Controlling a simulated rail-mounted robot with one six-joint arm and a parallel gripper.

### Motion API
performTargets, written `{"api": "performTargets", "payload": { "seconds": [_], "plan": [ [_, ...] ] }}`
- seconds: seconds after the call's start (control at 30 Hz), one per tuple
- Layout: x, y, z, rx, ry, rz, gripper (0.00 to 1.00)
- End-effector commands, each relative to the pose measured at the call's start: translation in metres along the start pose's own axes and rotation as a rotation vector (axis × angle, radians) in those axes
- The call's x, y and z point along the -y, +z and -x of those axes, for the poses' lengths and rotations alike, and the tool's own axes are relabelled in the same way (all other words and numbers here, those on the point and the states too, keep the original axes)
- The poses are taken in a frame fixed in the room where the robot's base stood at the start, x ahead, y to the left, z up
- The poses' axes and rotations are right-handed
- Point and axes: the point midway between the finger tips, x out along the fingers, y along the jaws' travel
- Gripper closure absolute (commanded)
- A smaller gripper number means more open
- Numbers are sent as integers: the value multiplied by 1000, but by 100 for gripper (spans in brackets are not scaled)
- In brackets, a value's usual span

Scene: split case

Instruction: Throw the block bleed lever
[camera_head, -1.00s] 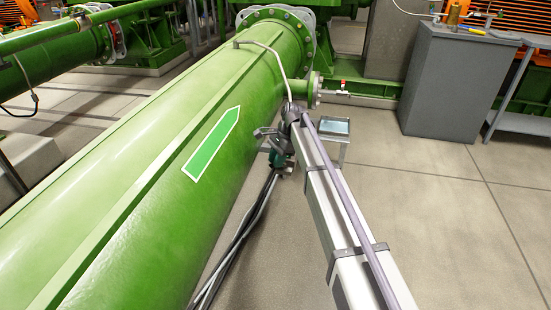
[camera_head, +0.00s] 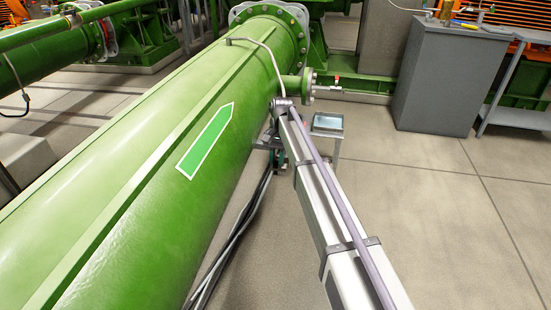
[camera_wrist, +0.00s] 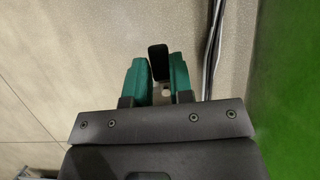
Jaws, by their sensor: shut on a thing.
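My gripper (camera_wrist: 157,68) has green fingers, and in the wrist view they are closed on a black, flat-ended handle (camera_wrist: 158,58). The handle stands up between the fingertips. I cannot tell from this view how it joins the block bleed lever; the fingers and gripper body hide its lower part. In the head view my gripper (camera_head: 275,148) is small and partly hidden by my arm, low beside the right flank of the large green pipe (camera_head: 140,160).
A small red-handled valve (camera_head: 337,82) sits on a flanged stub beyond. A small stand with a tray (camera_head: 328,121) is right of my wrist. Dark cables (camera_head: 240,232) run along the floor beside the pipe. A grey cabinet (camera_head: 436,80) stands at the back right; open floor lies before it.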

Motion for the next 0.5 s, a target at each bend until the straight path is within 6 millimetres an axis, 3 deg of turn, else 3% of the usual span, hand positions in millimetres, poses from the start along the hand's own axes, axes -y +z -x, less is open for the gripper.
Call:
{"api": "performTargets", "payload": {
  "seconds": [0.5],
  "plan": [
    [-1, 0, 0, -1, 13, 32, 100]
  ]
}}
